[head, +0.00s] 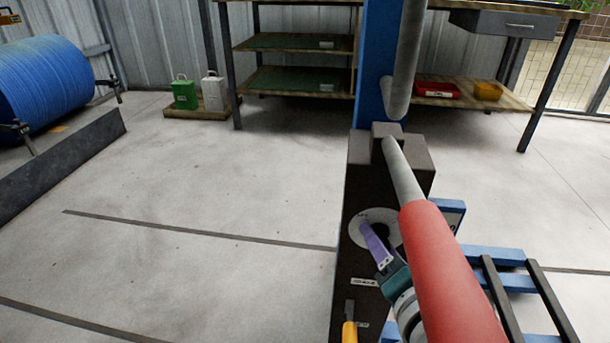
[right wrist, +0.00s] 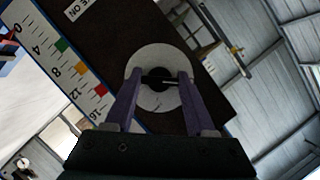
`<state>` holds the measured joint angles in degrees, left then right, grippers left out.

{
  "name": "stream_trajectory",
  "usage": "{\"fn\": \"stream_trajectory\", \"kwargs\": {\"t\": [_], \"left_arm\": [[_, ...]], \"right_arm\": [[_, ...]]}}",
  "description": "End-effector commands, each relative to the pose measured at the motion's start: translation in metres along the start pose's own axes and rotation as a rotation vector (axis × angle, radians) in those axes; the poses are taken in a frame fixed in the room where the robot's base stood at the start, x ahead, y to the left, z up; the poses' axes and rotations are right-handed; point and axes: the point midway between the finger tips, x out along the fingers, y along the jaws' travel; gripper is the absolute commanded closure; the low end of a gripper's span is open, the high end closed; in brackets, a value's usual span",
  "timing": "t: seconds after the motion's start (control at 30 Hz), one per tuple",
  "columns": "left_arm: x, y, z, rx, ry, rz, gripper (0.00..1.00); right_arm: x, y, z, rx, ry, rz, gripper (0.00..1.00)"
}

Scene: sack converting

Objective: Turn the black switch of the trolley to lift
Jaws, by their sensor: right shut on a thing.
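The trolley's dark control box (head: 352,270) stands at right of centre in the head view, with a pale round dial plate (head: 352,226) on its face. The black switch (right wrist: 156,82), with a light pointer line, sits at the plate's middle in the right wrist view. My right gripper (head: 372,234) has its purple fingers at the plate, one on each side of the switch, shut on it. The same gripper (right wrist: 158,78) fills the lower middle of the right wrist view. The plate's lettering is too small to read. My left gripper is not in view.
The trolley's red-sleeved bar (head: 445,265) slants past my right gripper in the head view. A yellow-handled lever (head: 350,332) is below the dial. A blue post (head: 372,60) rises behind. A blue roll (head: 45,85) lies far left. Floor on the left is clear.

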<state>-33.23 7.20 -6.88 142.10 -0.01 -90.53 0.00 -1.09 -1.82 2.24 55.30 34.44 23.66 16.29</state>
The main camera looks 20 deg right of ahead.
Motion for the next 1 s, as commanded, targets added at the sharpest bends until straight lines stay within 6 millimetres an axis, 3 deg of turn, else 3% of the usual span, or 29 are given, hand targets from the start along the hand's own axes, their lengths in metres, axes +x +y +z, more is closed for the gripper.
{"fn": "stream_trajectory", "kwargs": {"t": [0.27, 0.3, 0.57, 0.83, 1.0], "left_arm": [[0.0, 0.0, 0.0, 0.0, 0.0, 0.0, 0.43], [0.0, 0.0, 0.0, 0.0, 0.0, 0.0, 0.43], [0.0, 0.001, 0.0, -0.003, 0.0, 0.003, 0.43], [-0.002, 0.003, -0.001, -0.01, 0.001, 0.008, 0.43], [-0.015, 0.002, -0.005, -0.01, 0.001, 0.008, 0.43]], "right_arm": [[0.0, -0.001, -0.001, -0.005, 0.003, -0.002, 1.0], [0.0, -0.001, -0.001, -0.005, 0.003, -0.002, 0.44], [0.0, 0.0, -0.001, -0.003, 0.002, -0.001, 0.15], [-0.002, -0.001, -0.001, -0.002, 0.0, 0.0, 0.15], [-0.025, -0.002, -0.002, -0.002, -0.003, 0.002, 0.15]]}}
